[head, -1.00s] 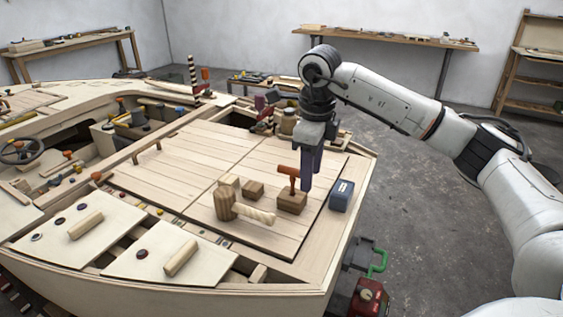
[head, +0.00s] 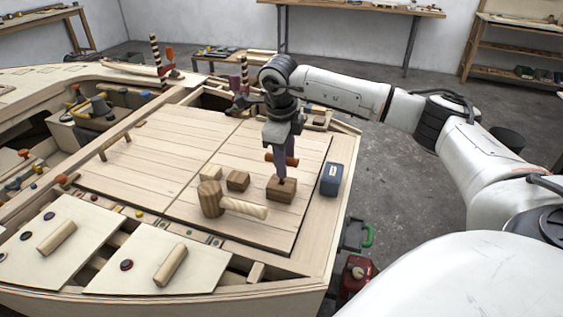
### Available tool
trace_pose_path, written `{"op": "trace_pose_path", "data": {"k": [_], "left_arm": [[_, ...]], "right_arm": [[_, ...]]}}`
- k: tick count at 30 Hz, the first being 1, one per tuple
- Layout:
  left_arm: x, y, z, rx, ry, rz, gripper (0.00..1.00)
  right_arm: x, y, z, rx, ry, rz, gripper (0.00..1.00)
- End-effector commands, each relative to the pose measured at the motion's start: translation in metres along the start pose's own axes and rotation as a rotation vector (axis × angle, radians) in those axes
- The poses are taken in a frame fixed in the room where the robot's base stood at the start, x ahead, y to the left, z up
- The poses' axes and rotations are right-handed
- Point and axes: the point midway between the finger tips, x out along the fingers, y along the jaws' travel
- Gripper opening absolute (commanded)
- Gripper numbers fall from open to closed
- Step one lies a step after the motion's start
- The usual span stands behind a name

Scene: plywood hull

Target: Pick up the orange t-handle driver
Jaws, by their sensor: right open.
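The orange t-handle driver (head: 291,161) stands upright in a small wooden block (head: 280,194) on the plywood deck. My right gripper (head: 281,172) points down at the driver, its jaws open. Its fingers overlap the driver's handle in the picture and hide its middle and most of the shaft. The handle's ends show on both sides of the fingers. I cannot tell whether the fingers touch it. My left gripper is not in view.
A blue box (head: 332,179) stands just right of the block. A wooden mallet (head: 211,199) and small wood blocks (head: 238,181) lie to the left. The deck panel (head: 140,160) further left is mostly clear. A red can (head: 357,276) stands below the hull's right edge.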

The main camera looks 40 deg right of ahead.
Motion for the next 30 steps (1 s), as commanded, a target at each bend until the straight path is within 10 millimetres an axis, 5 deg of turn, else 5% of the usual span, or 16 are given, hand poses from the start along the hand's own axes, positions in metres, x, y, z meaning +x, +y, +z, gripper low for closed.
{"op": "trace_pose_path", "data": {"k": [11,18,30], "left_arm": [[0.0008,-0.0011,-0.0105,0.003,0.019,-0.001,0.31],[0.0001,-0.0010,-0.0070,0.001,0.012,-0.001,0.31],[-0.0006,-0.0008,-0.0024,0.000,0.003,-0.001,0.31]], "right_arm": [[0.0129,-0.0001,-0.0009,0.000,0.001,0.000,0.40],[0.0126,-0.0002,-0.0007,0.000,0.000,0.000,0.00],[0.0113,-0.0025,-0.0007,0.004,-0.002,-0.006,0.00]]}}
